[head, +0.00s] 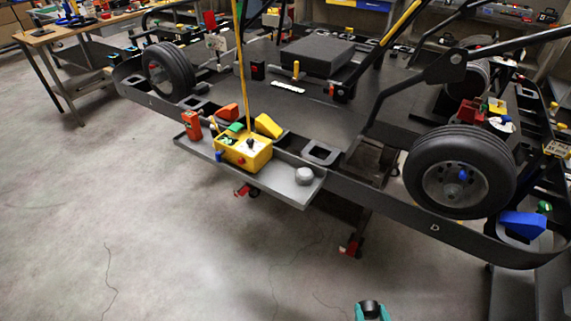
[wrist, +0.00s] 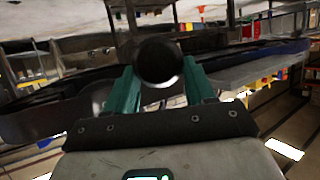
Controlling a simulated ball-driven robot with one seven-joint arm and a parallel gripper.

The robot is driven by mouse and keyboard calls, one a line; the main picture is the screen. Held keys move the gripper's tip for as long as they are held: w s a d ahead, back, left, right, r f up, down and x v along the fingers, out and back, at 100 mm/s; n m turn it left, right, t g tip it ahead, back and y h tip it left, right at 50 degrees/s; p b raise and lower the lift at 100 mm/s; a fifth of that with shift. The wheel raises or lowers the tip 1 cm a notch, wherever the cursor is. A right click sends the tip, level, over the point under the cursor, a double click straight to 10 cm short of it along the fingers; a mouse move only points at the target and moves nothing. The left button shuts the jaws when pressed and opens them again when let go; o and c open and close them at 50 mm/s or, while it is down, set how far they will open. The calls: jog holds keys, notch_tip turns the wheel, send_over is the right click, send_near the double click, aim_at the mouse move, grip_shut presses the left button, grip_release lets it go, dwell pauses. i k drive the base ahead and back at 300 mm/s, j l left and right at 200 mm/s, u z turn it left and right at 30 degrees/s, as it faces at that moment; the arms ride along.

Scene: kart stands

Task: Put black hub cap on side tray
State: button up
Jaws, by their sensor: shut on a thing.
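The black hub cap (wrist: 160,62) is a dark round piece between the teal fingers of my gripper (wrist: 158,82) in the wrist view. In the head view my gripper (head: 371,310) shows at the bottom edge, shut on the black hub cap (head: 370,305). It is over the grey floor, apart from the kart. The side tray (head: 275,182) is a shallow grey tray along the kart's near side, up and left of my gripper. A yellow box (head: 242,151) and a grey round knob-like piece (head: 304,176) stand on it. The tray's right part is mostly bare.
The kart's dark bumper rail (head: 400,203) runs behind the tray, with a front wheel (head: 460,172) at right. Red-ended supports (head: 350,247) stick out below the rail. A wooden bench (head: 75,33) stands far left. The near floor is clear.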

aim_at(280, 170)
jog(key=i+j, duration=0.25)
jog(key=j, duration=0.2)
jog(key=i+j, duration=0.2)
jog(key=j, duration=0.2)
jog(key=i+j+u, duration=0.1)
jog(key=i+j, duration=0.15)
jog(key=j, duration=0.2)
jog(key=i+j, duration=0.25)
jog(key=j, duration=0.15)
jog(key=i+j, duration=0.25)
jog(key=j, duration=0.2)
jog(key=u, duration=0.05)
